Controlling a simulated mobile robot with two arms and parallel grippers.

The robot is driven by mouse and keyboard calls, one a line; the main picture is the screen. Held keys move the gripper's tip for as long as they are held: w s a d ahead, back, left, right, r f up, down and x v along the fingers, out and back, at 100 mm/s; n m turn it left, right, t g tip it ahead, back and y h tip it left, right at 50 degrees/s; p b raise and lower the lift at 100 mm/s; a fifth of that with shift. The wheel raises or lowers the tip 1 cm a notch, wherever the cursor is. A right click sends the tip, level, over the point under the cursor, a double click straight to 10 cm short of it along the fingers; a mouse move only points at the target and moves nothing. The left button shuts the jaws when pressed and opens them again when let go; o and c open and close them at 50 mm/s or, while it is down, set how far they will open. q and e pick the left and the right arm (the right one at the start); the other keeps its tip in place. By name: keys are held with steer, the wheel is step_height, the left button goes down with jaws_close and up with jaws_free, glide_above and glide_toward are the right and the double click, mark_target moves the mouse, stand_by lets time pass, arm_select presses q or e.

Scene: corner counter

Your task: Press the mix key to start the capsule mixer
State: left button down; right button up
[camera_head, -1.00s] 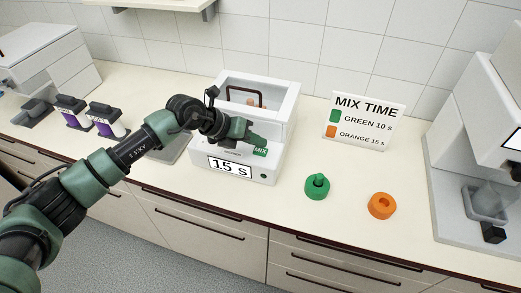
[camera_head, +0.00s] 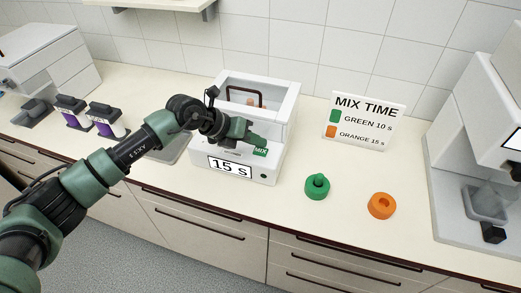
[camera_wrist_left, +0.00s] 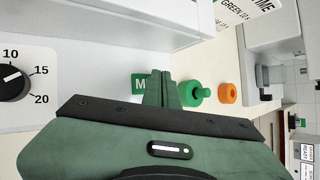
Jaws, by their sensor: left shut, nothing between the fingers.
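The white capsule mixer (camera_head: 281,130) stands on the counter, with a display (camera_head: 230,167) reading "15 s". Its green mix key (camera_head: 261,152) is on the front and also shows in the left wrist view (camera_wrist_left: 138,84), partly hidden by my fingers. The dial (camera_wrist_left: 14,82) in the left wrist view has marks 10, 15 and 20. My left gripper (camera_head: 260,142) is shut and empty, its fingertips (camera_wrist_left: 161,78) right by the mix key. I cannot tell whether they touch it. My right gripper is not in view.
A sign (camera_head: 363,122) reads green 10 s, orange 15 s. A green holder (camera_head: 317,187) with a green piece in it and an empty-looking orange holder (camera_head: 382,205) stand right of the mixer. A grey-white machine (camera_head: 480,150) is at far right, two purple-labelled containers (camera_head: 104,120) at left.

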mark_target(257, 152)
arm_select(q)
steer(key=shift+f+b, duration=0.35)
steer(key=shift+f, duration=0.1)
steer(key=shift+f+b, duration=0.35)
steer(key=shift+f, duration=0.1)
stand_by(0.8)
steer(key=shift+r, duration=0.15)
steer(key=shift+r+p, duration=0.55)
steer(key=shift+r, duration=0.2)
steer(key=shift+r+p, duration=1.6)
steer(key=shift+r, duration=0.95)
